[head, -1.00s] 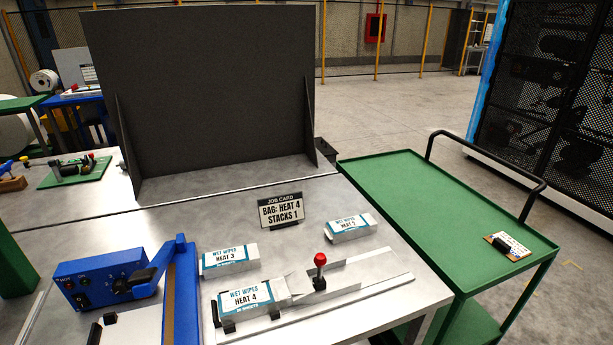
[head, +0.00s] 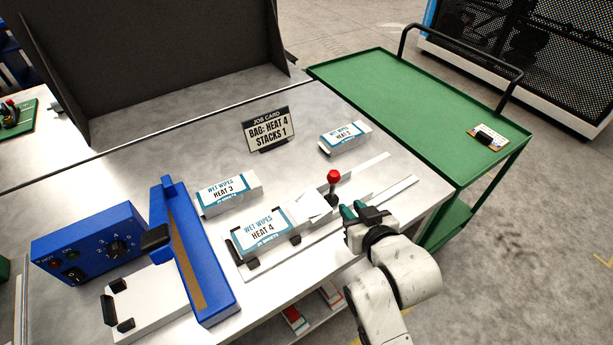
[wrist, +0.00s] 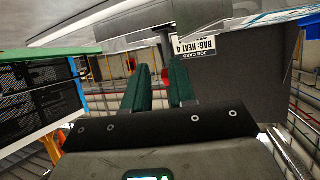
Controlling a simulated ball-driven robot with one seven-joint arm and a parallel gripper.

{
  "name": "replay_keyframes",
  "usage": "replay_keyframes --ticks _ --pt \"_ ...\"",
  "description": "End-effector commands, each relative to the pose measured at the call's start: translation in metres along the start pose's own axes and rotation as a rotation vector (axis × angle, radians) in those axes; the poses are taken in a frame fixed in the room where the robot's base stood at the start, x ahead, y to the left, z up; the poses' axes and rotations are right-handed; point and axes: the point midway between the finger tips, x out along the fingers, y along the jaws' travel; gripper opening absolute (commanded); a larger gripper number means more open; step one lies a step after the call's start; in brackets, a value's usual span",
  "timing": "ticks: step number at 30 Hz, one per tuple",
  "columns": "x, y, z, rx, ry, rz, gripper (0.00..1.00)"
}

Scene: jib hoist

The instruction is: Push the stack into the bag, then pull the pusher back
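The pusher's red knob (head: 333,177) stands upright on its stem at the guide rails on the table. A white and blue pack labelled HEAT 4 (head: 265,228) lies left of it between black clips, with pale flaps (head: 317,205) at its right end. I cannot tell bag from stack there. My gripper (head: 350,212) is low, just right of and nearer than the knob. In the wrist view its green fingers (wrist: 158,85) are apart and empty, with the red knob (wrist: 166,76) beyond them, partly hidden by one finger.
HEAT 3 (head: 227,194) and HEAT 2 (head: 345,136) packs lie behind the rails. A job card (head: 268,130) reads BAG: HEAT 4, STACKS 1. A blue sealer (head: 195,255) stands left. A green cart (head: 400,95) stands beyond the table's right edge.

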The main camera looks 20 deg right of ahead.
Motion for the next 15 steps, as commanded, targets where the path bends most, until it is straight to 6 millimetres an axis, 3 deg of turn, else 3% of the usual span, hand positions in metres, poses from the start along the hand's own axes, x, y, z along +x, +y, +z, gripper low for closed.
replay_keyframes --ticks 3,8,15 --pt "0.006 -0.002 -0.011 -0.005 0.042 -0.003 0.25" --pt "0.021 -0.003 -0.013 -0.006 0.044 -0.005 0.25" --pt "0.063 -0.003 -0.015 -0.006 0.042 -0.005 0.25"
